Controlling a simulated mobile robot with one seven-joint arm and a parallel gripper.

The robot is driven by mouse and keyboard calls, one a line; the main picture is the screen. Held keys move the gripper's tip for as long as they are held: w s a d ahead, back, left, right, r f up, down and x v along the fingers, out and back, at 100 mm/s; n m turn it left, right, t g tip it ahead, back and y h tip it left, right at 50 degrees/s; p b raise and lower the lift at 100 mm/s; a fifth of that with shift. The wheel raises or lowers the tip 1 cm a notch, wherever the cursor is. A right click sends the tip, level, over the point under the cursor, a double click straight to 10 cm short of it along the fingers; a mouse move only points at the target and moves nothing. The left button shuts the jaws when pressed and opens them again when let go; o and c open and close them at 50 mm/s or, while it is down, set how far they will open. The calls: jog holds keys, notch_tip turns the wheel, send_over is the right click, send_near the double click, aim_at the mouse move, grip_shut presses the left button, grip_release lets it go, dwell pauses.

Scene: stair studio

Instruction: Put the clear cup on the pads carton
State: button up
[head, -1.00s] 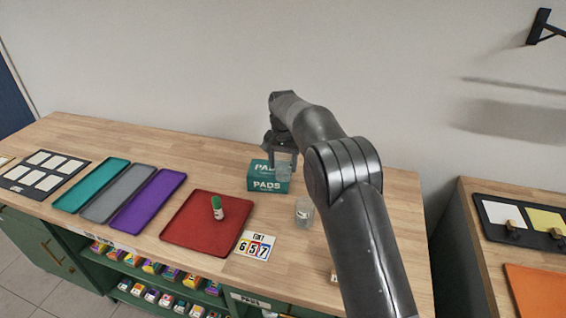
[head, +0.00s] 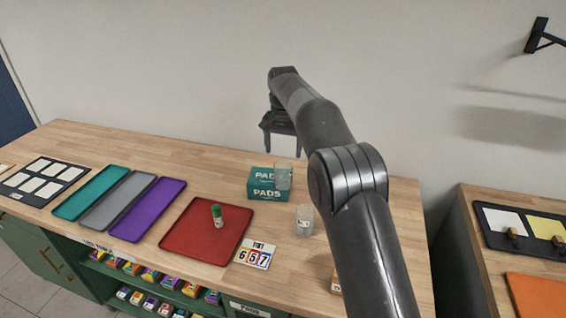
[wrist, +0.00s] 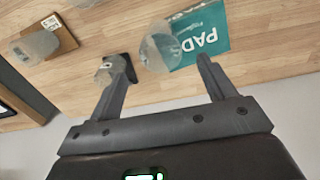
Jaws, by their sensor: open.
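The teal pads carton (head: 262,191) stands on the wooden counter near the wall. A clear cup (head: 284,175) appears to stand upright on the carton's right end. In the wrist view this cup (wrist: 158,50) overlaps the edge of the carton (wrist: 205,32). My gripper (head: 281,146) is open and empty above and behind the cup, clear of it. In the wrist view the cup lies beyond and between the open fingertips (wrist: 164,62). A second clear cup (head: 304,221) stands on the counter in front and to the right of the carton.
A red tray (head: 190,240) holding a green-capped bottle (head: 217,215) and a number card (head: 254,252) lie in front. Purple, grey and teal trays are at left. The wrist view shows another clear object (wrist: 108,72) near the left finger and a brown box (wrist: 62,38).

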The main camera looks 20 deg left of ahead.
jog(key=shift+r, duration=1.6)
jog(key=s+d+r+t, duration=0.1)
jog(key=s+d+r, duration=0.35)
jog(key=d, duration=0.35)
jog(key=s+d+r+t+y, duration=0.1)
jog(key=s+d+r, duration=0.35)
jog(key=d, duration=0.35)
jog(key=s+d+r+t, duration=0.1)
jog(key=s+d+r, duration=0.35)
jog(key=d, duration=0.35)
jog(key=s+d+f+t, duration=0.1)
jog(key=s+d+f, duration=0.2)
jog(key=s, duration=0.5)
jog(key=s+d+f, duration=0.4)
jog(key=s+d, duration=0.2)
jog(key=s, duration=0.3)
jog(key=s+d+f+t+h, duration=0.1)
jog(key=s+d+f, duration=0.3)
jog(key=s, duration=0.5)
jog(key=shift+d+t, duration=0.25)
jog(key=shift+t, duration=0.05)
